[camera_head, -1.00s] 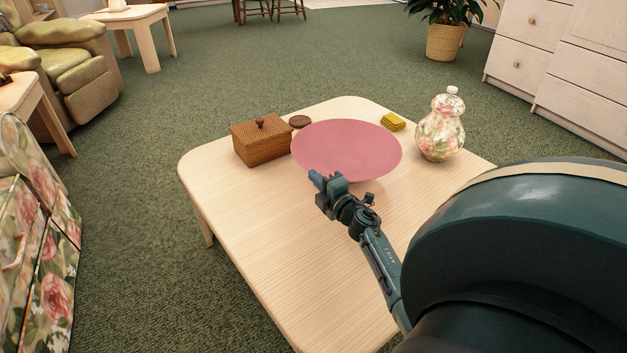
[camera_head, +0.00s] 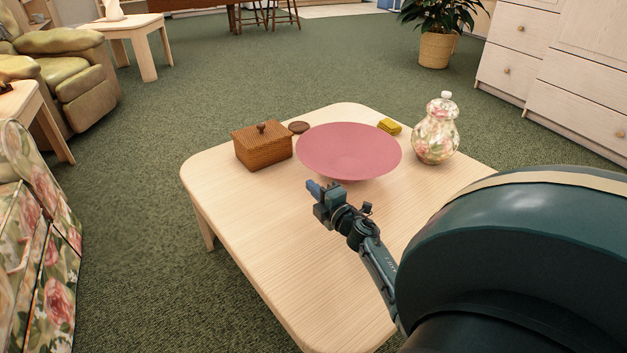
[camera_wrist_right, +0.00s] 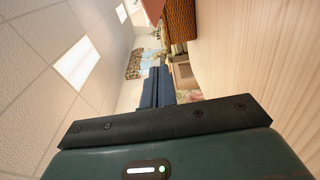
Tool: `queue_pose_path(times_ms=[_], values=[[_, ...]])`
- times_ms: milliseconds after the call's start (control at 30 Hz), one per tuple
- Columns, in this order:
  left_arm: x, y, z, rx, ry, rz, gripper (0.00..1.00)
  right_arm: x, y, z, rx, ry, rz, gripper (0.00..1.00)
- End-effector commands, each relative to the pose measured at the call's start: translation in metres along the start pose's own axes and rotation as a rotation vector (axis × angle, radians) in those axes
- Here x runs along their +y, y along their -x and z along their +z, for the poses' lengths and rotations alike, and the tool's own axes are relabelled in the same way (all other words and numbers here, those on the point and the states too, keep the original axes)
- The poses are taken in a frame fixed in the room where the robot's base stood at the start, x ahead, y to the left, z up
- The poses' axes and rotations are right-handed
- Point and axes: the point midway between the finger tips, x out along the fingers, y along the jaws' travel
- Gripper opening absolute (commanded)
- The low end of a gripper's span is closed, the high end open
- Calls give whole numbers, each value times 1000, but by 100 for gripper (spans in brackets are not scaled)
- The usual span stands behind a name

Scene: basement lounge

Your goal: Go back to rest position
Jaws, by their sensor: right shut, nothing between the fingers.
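My right gripper (camera_head: 315,188) is over the light wooden table (camera_head: 262,252), just in front of the pink bowl (camera_head: 350,148). Its blue fingers are shut with nothing between them; the shut fingers also show in the right wrist view (camera_wrist_right: 157,88). The bowl stands on the table, apart from the fingers as far as I can tell. My left gripper is not in view.
A lidded wicker box (camera_head: 262,150) and a brown round disc (camera_head: 299,127) are left of the bowl. A yellow item (camera_head: 389,127) and a floral jar (camera_head: 436,135) are on its right. The table's front left is clear. A floral armchair (camera_head: 40,255) stands at left.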

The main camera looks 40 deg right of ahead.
Motion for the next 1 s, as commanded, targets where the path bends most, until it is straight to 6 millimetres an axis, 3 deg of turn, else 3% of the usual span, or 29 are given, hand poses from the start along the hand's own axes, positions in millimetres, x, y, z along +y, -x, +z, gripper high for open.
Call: queue_pose_path(times_ms=[33,200,400,767,867,1000], values=[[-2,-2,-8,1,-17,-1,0,3,17,1,-3,-1,-7,0],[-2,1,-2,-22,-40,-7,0,2,53,1,-3,0,-6,0],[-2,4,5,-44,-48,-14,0,1,78,1,-2,0,-3,0],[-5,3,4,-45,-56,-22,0,2,84,1,-3,0,-2,0],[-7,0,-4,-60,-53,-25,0,15,84,1,-2,0,-1,0],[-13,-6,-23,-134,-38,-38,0,59,84,1,-2,0,-1,0]])
